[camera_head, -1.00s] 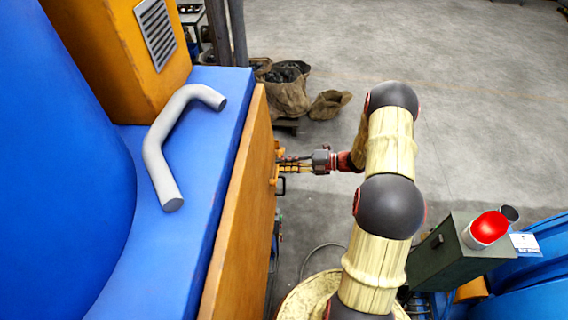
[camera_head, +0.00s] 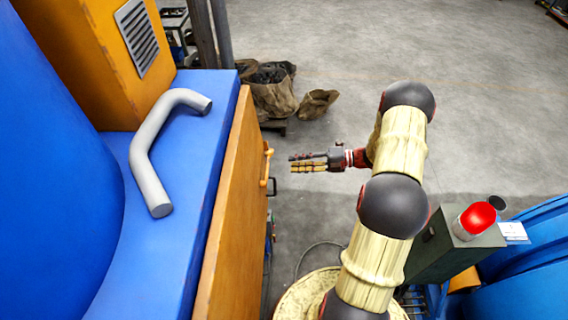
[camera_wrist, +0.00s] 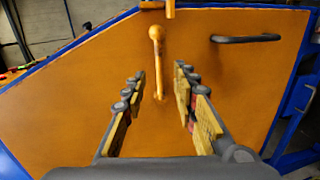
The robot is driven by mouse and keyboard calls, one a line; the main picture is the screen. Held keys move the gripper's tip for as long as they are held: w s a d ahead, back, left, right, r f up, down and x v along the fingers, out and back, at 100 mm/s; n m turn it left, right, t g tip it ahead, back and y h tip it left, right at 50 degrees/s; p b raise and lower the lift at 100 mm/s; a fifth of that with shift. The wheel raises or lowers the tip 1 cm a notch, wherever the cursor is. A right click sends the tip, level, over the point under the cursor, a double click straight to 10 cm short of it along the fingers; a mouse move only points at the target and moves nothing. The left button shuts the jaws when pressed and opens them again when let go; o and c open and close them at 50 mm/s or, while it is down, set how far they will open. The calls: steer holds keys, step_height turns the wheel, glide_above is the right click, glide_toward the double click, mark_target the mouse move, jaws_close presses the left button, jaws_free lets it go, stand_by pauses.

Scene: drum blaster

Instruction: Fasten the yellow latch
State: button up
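The yellow latch (camera_head: 267,168) is a thin bar on the orange side panel (camera_head: 231,205) in the head view. In the wrist view the latch (camera_wrist: 158,62) hangs nearly straight down from a rounded knob, below a short yellow piece (camera_wrist: 170,9) at the panel's top edge. My gripper (camera_head: 292,163) is to the right of the latch in the head view, with a gap between them. In the wrist view my gripper (camera_wrist: 159,75) is open and empty, its fingers to the left and right of the latch's line. Whether the latch is engaged, I cannot tell.
A dark handle (camera_wrist: 245,38) sticks out of the panel to the right of the latch. A grey bent pipe (camera_head: 160,145) lies on the blue ledge above. A dark green box with a red lamp (camera_head: 476,219) stands at right.

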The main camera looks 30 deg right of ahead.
steer(key=shift+v, duration=1.45)
steer(key=s+a+f+n+g+h+b, duration=0.1)
steer(key=s+a+f+n+g, duration=0.15)
steer(key=s+n, duration=0.4)
steer(key=s+a+f+n+g+h+b, duration=0.1)
steer(key=s+a+n+g, duration=0.25)
steer(key=n, duration=0.55)
steer(key=s+a+r+n+h+b, duration=0.2)
steer(key=s+a+n+h+b, duration=0.1)
steer(key=a+n+b, duration=0.3)
steer(key=s+a+r+n+t+h+b, duration=0.1)
steer(key=s+a+n+h+b, duration=0.3)
steer(key=n+b, duration=0.7)
steer(key=s+a+r+n+t+h+b, duration=0.1)
steer(key=s+a+r+n+h+b, duration=0.1)
steer(key=a+n+b, duration=0.6)
steer(key=s+n+h+b, duration=0.1)
steer(key=s+n, duration=0.1)
steer(key=shift+s+a+r+n+h, duration=0.2)
steer(key=shift+s+r+n+h, duration=0.15)
steer(key=shift+s+r+h, duration=0.05)
